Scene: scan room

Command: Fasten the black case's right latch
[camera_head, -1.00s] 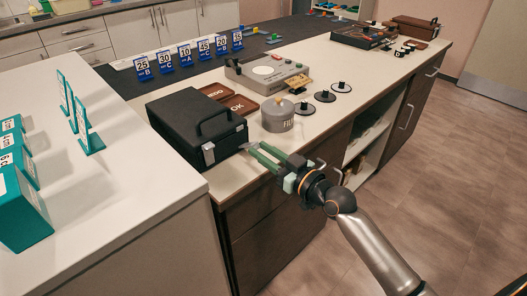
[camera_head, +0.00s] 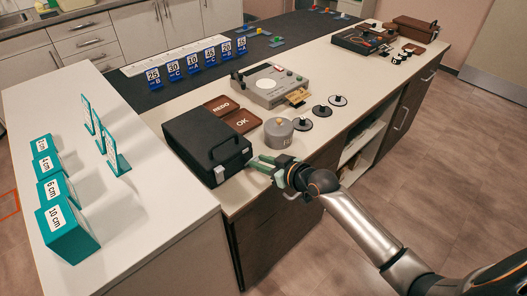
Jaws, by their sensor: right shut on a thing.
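The black case (camera_head: 198,130) stands closed on the counter's near end, its handle toward the front. A pale latch (camera_head: 219,174) shows on the left of its front face. My right gripper (camera_head: 255,163) comes in from the right, with its green fingers at the right end of the case's front, where the right latch sits. It is shut on that latch, which the fingertips hide, so I cannot tell the latch's position. My left gripper is not in view.
A grey round container (camera_head: 278,134) stands close behind my right gripper. Brown REDO and OK plates (camera_head: 232,115) lie behind the case. A grey device (camera_head: 270,86) and black discs (camera_head: 322,111) are farther back. A white counter (camera_head: 150,215) with teal blocks is at left.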

